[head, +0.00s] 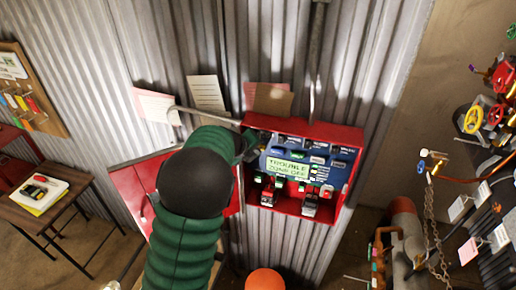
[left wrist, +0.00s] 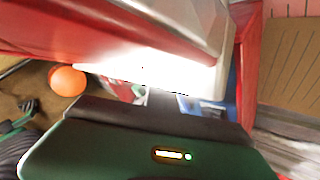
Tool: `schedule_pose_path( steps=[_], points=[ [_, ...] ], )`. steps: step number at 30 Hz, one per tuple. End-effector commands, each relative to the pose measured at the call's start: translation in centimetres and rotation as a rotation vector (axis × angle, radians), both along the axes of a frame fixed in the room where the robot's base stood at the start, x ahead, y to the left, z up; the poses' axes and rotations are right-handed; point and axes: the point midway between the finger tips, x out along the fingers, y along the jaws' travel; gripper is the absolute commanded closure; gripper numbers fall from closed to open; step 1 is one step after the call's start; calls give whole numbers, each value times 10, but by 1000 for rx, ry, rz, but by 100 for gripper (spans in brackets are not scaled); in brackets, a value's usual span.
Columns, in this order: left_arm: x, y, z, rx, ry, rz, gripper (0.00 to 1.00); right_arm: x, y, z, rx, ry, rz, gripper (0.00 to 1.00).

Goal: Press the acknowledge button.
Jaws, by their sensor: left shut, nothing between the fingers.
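The red alarm panel box (head: 347,135) stands open on the corrugated wall in the head view. Its blue face holds a lit green display (head: 288,167) reading "TROUBLE", with several small labelled buttons and lamps around it. I cannot tell which one is the acknowledge button. My left gripper (head: 257,152) is shut and empty at the panel's left side, largely hidden by my green arm. In the left wrist view the gripper (left wrist: 163,100) reaches in front of the blue face, close to red box walls (left wrist: 250,60). Glare hides whether it touches anything. My right gripper is not in view.
The panel's red door (head: 128,184) hangs open at left. Papers (head: 207,93) are on the wall above. A small table (head: 55,207) stands at left. Pipes and valves (head: 473,119) crowd the right. An orange ball-like thing (head: 265,280) is below the panel.

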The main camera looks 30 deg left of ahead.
Motion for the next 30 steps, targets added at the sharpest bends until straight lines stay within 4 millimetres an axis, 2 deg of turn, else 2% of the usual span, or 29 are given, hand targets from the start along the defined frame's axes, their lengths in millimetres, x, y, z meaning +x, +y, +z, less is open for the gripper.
schedule_pose_path(
  steps=[17, 30],
  points=[
    [3, 1, 0, 0, -1, 0, 100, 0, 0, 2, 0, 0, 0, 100],
    [-15, -3, 0, -1, -1, 0, 100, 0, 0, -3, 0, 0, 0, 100]
  ],
)
